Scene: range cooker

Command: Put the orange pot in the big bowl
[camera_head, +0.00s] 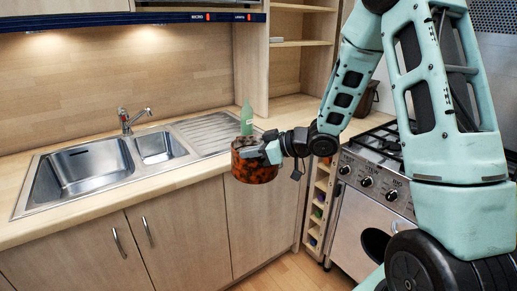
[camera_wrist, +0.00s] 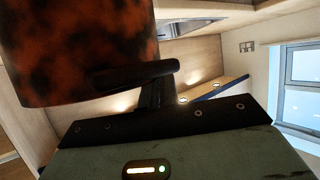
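The orange pot (camera_head: 254,165), mottled orange and black, is in the air in front of the counter edge in the head view. In the wrist view the pot (camera_wrist: 80,45) fills the upper left, with a dark handle (camera_wrist: 135,74) beside the finger. My gripper (camera_head: 272,151) is at the pot's right side and appears shut on it; the arm bears it clear of the counter. The fingers are partly hidden, so the exact contact is unclear. I cannot make out a big bowl in either view.
A steel sink (camera_head: 85,172) with a tap (camera_head: 128,120) and drainer (camera_head: 208,132) is set in the counter on the left. A green bottle (camera_head: 247,120) stands behind the pot. The range cooker (camera_head: 375,180) is on the right. Counter left of the shelves is mostly clear.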

